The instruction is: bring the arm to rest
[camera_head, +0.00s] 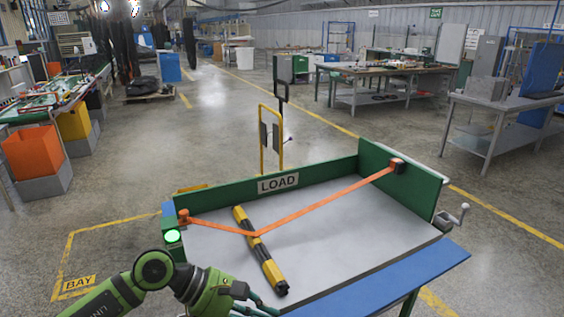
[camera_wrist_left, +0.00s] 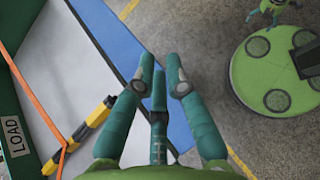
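My left gripper (camera_head: 262,309) is at the bottom of the head view, near the front left of the load bed (camera_head: 340,235). A yellow and black bar (camera_head: 260,250) lies on the bed, apart from the gripper. An orange strap (camera_head: 315,212) runs across the bar from the left corner to a bracket (camera_head: 397,166) on the right wall. My right gripper is not in view.
Green walls bound the bed, with a LOAD sign (camera_head: 278,183) on the back one. A green lamp (camera_head: 173,236) glows at the left corner. A crank (camera_head: 458,214) sticks out at the right. A yellow frame (camera_head: 270,140) stands behind.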

